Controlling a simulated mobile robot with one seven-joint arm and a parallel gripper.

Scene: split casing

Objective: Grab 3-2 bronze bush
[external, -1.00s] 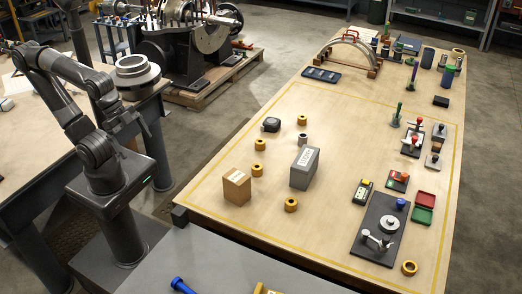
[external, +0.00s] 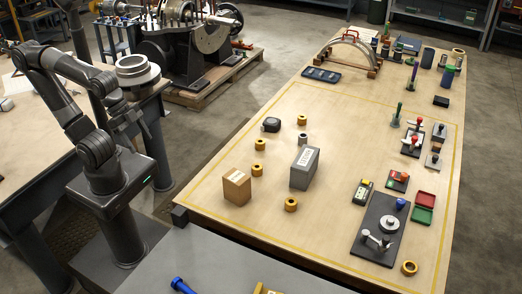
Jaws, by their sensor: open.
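Several bronze-coloured ring bushes lie on the wooden table, and I cannot read any mark that tells which is 3-2. One bush (external: 302,120) lies at the back, others at the left (external: 260,144) and just in front of it (external: 257,169). Another bush (external: 291,204) lies in front of the grey box, and one more (external: 409,268) is at the front right corner. My gripper (external: 143,124) is open and empty, left of the table and well away from all the bushes. Its fingers look small and dark here.
A brown carton (external: 237,187), a grey box (external: 305,168), a grey ring (external: 303,138) and a dark tape-measure-like object (external: 271,125) stand among the bushes. A dark fixture plate (external: 364,248) and red and green trays (external: 424,206) are at the right.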

